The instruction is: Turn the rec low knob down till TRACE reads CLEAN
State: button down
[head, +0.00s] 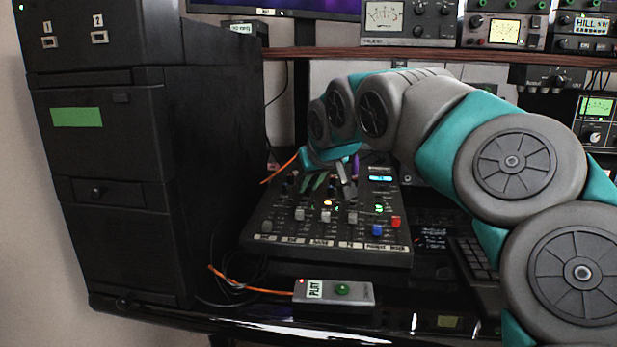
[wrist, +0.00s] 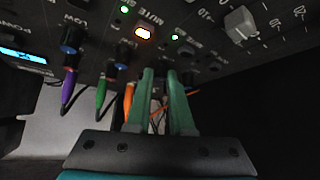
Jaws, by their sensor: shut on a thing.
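The black mixer (head: 330,240) sits on the desk in the head view, with rows of knobs, faders and small lights. My gripper (wrist: 161,82) is over its far part, with its two green fingers close together at the panel. They are shut on a small knob that they mostly hide; its label and pointer cannot be read. Blue-capped knobs (wrist: 69,40) stand to the left in the wrist view, with LOW printed near them. A small cyan display (head: 381,178) is lit on the mixer; its text is too small to read. I cannot make out a TRACE reading.
Purple (wrist: 68,86), green (wrist: 101,92) and orange cables hang close to my fingers. A lit orange MUTE button (wrist: 143,32) is near them. A grey box with a green button (head: 342,289) stands in front of the mixer. A tall black cabinet (head: 105,150) stands left.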

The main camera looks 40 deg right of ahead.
jog(key=shift+d+r+n+y+p, duration=0.1)
jog(key=shift+n+y+p, duration=0.6)
jog(key=shift+n, duration=0.6)
jog(key=c, duration=0.8)
grip_release()
jog(key=shift+s, duration=0.1)
jog(key=shift+v, duration=3.8)
jog(key=shift+s+d, duration=0.1)
